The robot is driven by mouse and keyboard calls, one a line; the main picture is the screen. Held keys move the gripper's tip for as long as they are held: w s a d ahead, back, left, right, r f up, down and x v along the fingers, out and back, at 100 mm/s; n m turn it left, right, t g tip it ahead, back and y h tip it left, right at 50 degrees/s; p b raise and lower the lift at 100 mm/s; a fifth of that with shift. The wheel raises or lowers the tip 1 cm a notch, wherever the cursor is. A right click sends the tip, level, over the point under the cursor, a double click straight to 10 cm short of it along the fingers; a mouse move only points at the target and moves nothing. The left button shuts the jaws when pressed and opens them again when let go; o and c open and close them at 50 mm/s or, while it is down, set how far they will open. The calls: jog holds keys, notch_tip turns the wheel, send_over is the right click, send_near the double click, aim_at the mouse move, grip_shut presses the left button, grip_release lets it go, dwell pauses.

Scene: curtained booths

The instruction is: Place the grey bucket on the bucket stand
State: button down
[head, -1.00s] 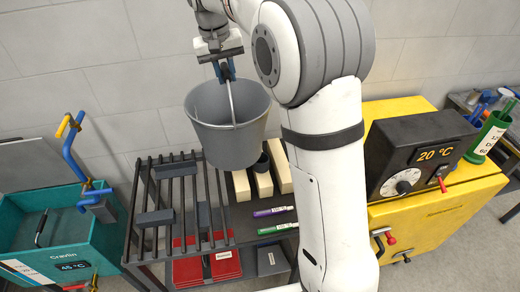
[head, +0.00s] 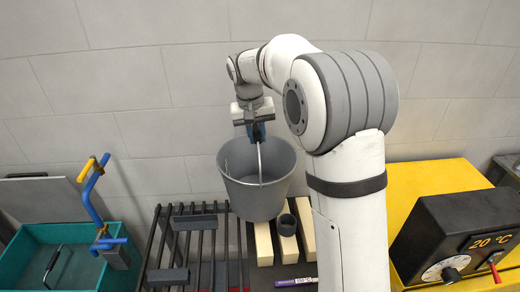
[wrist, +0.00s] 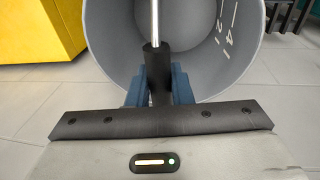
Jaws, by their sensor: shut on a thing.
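The grey bucket (head: 257,190) hangs upright by its handle below my gripper (head: 256,135) in the head view. My gripper is shut on the handle's dark grip. In the wrist view the blue fingers of my gripper (wrist: 160,85) close on that black grip, and the bucket (wrist: 215,60) shows its inside with white level marks. A black slatted rack (head: 190,250), which may be the bucket stand, is below and to the left of the bucket. The bucket appears above the rack's right part, and its lower edge overlaps the rack in the picture. I cannot tell the height gap.
Pale blocks (head: 264,243) and a small dark cup (head: 287,225) are just right of the slats. A purple marker (head: 296,282) lies in front. A teal tub (head: 60,240) with a blue and yellow handled tool (head: 93,205) stands left. A yellow cabinet (head: 440,177) carries a black control box (head: 465,235) at right.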

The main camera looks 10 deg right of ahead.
jog(key=shift+s+a+f+p, duration=0.1)
jog(key=shift+f+p, duration=0.2)
jog(key=shift+f, duration=1.5)
jog(key=shift+f, duration=0.2)
jog(key=c, duration=1.3)
grip_release()
